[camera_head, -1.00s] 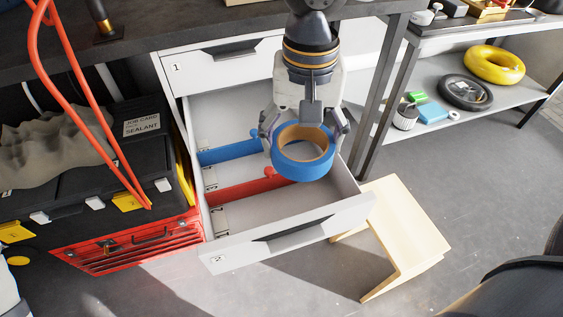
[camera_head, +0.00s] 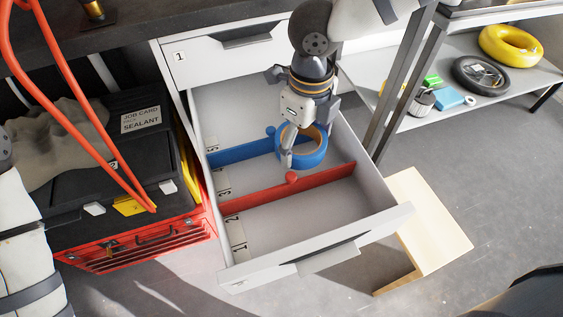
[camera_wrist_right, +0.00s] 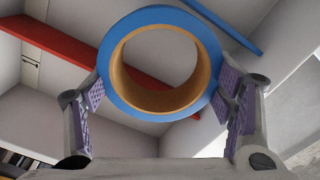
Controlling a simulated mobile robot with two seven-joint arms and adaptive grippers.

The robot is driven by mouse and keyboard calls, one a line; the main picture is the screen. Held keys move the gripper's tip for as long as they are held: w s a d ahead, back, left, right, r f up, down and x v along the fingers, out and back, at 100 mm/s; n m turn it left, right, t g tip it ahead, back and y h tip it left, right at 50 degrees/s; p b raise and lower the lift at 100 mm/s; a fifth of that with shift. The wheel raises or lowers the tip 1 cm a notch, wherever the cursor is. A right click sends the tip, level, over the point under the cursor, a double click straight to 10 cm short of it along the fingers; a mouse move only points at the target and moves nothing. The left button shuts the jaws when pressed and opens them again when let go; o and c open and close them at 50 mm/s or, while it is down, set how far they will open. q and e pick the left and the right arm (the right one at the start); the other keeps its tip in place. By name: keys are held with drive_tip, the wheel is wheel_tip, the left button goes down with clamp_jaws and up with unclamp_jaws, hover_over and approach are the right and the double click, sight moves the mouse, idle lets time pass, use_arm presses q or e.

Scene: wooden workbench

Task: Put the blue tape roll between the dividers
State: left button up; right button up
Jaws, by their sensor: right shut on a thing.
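The blue tape roll (camera_head: 318,156) has a tan inner core. My right gripper (camera_head: 301,148) is shut on it from above, inside the open drawer. The right wrist view shows the tape roll (camera_wrist_right: 112,62) between two purple-padded fingers (camera_wrist_right: 160,95). The blue divider (camera_head: 240,152) crosses the drawer behind the roll and is partly hidden by it. The red divider (camera_head: 270,193) crosses in front of the roll. In the head view the roll appears in the section between the two dividers; whether it touches the drawer floor I cannot tell. My left gripper is not in view.
The open drawer (camera_head: 385,225) has numbered sections on its left wall. A red toolbox (camera_head: 140,245) and black case stand at left, with red hoses above. A wooden stool (camera_head: 425,220) is at right. A shelf (camera_head: 400,120) holds a yellow ring (camera_head: 510,46).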

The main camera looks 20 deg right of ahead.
sight(284, 174)
wheel_tip(284, 174, down, 5)
drive_tip(key=shift+r, duration=0.2)
drive_tip(key=shift+a+f, duration=0.25)
drive_tip(key=a, duration=0.3)
drive_tip(key=shift+a+f, duration=0.35)
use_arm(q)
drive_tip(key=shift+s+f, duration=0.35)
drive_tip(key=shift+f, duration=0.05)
use_arm(e)
drive_tip(key=shift+d+f, duration=0.1)
drive_tip(key=shift+f, duration=0.1)
drive_tip(key=shift+f, duration=0.3)
drive_tip(key=o, duration=1.2)
